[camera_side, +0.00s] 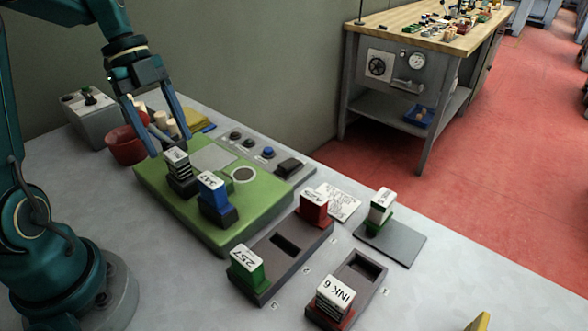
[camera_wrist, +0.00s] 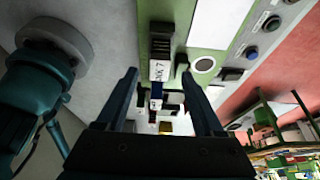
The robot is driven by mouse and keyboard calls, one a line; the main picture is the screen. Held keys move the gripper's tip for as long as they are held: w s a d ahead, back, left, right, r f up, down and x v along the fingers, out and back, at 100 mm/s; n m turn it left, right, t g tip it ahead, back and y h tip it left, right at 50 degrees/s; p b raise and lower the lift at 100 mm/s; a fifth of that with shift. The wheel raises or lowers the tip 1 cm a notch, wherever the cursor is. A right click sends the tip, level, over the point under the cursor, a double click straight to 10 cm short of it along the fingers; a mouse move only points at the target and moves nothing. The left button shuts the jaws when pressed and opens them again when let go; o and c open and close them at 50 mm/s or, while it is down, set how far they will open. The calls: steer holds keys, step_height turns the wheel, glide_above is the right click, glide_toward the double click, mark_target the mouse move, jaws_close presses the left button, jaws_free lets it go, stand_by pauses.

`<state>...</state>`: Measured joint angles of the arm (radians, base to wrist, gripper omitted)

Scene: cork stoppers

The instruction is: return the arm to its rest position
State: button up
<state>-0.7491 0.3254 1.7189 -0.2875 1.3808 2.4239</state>
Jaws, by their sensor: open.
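My gripper (camera_side: 171,146) hangs fingers-down over the rear left part of the green board (camera_side: 150,184) in the side view. Its two fingers are apart, with nothing held between them. Just below the fingertips a black stamp with a white label (camera_side: 180,170) stands on the board. A blue stamp (camera_side: 214,193) stands upright in a dark base nearer the camera. In the wrist view my gripper (camera_wrist: 157,75) shows its fingers spread, with stamps seen beyond and between them. The exact gap between the fingertips and the black stamp is hard to tell.
A dark rack (camera_side: 281,242) holds a red stamp and a green stamp. Another rack (camera_side: 364,270) holds the "INK 6" stamp (camera_side: 335,295). A green stamp (camera_side: 380,208) stands on a grey plate. A red bowl (camera_side: 126,148) and control box (camera_side: 92,118) stand behind.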

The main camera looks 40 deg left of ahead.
steer(key=d, duration=0.1)
steer(key=d+r+m, duration=0.1)
steer(key=d+r, duration=0.1)
steer(key=shift+w+r+m+y, duration=0.15)
steer(key=shift+w+m+y, duration=0.1)
steer(key=shift+m+y, duration=0.05)
steer(key=s+d+n+t+y, duration=0.3)
steer(key=s+d+n+t, duration=0.2)
steer(key=n, duration=1.4)
steer(key=s+d, duration=0.3)
steer(key=d, duration=0.1)
steer(key=shift+r+n+t+y, duration=0.3)
steer(key=shift+y, duration=0.1)
